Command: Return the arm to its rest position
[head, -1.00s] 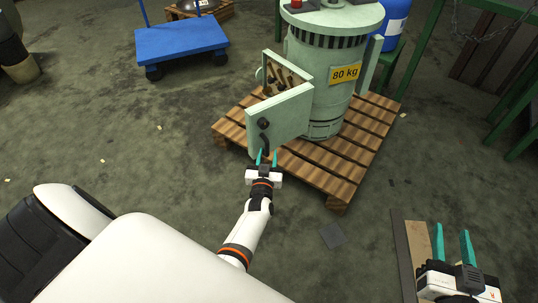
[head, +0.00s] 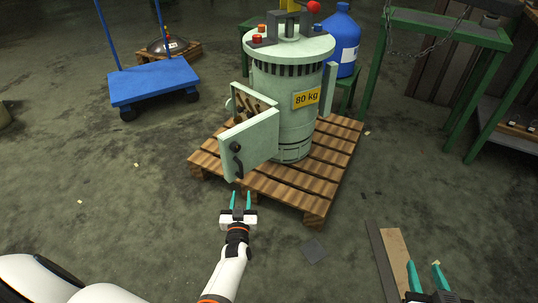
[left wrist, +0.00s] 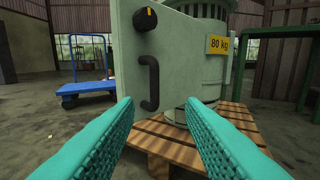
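My left gripper (head: 241,201) is open and empty in the head view, in front of the pallet's near edge and below the open door. Its two teal fingers stand apart in the left wrist view (left wrist: 160,135), with nothing between them. The green disperser (head: 290,100) with an "80 kg" label stands on the wooden pallet (head: 285,192). Its door (head: 250,145) is swung open, with a black handle (left wrist: 149,82) and a black knob (left wrist: 144,19) facing my left gripper. My right gripper (head: 427,278) is open and empty at the lower right.
A blue cart (head: 153,82) stands at the back left. A blue barrel (head: 341,40) is behind the disperser. A green metal frame (head: 445,28) stands at the right. A flat board (head: 398,258) lies near my right gripper.

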